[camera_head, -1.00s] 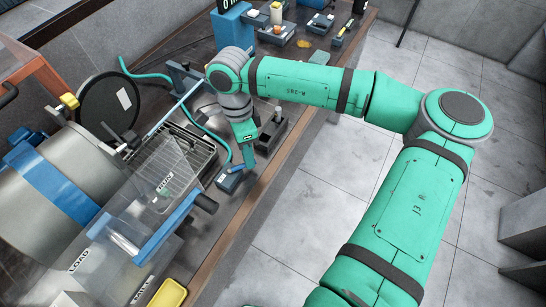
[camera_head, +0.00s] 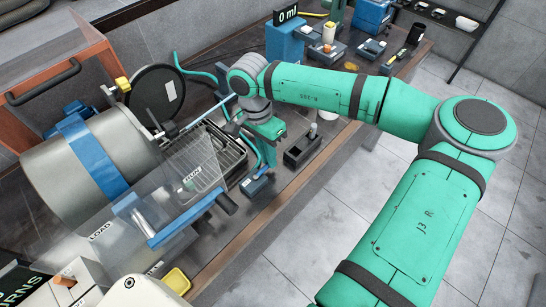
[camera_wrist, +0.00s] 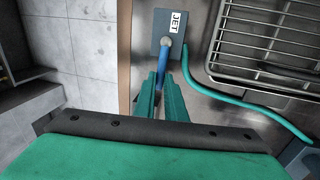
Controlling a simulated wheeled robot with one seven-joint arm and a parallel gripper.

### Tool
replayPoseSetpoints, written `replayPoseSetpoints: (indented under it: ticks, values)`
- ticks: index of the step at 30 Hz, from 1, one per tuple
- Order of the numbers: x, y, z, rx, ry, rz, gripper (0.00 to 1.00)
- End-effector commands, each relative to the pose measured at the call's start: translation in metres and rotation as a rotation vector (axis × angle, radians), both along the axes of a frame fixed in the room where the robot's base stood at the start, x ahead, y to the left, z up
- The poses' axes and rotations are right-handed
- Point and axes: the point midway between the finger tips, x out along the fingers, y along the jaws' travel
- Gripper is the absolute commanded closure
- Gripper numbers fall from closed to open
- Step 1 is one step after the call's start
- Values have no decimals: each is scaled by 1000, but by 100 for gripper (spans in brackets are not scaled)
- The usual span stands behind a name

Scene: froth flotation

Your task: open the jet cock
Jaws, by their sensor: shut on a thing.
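The jet cock (camera_wrist: 156,22) is a dark grey-blue block with a white JET label, upper middle in the wrist view. Its blue lever (camera_wrist: 165,65) runs from a round grey pivot straight down the picture to my fingers. My gripper (camera_wrist: 165,80) is shut on the lever, its two teal fingers on either side of the lever's end. In the head view the cock (camera_head: 253,187) sits near the bench's front edge, with my gripper (camera_head: 268,158) reaching down to it. The lever's far end is hidden between the fingers.
A teal hose (camera_wrist: 240,95) curves right from beside the cock. A wire rack (camera_wrist: 275,45) lies to the right. In the head view, a dark open-topped holder (camera_head: 302,152) stands right of my gripper, and a clear guard (camera_head: 170,195) with a blue bar stands left.

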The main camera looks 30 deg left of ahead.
Motion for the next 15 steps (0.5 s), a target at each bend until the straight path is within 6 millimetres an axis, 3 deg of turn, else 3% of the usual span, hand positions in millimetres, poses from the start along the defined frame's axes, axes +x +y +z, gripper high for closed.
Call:
replayPoseSetpoints:
  ticks: [15]
  values:
    - [-1,2,-1,1,4,41,100]
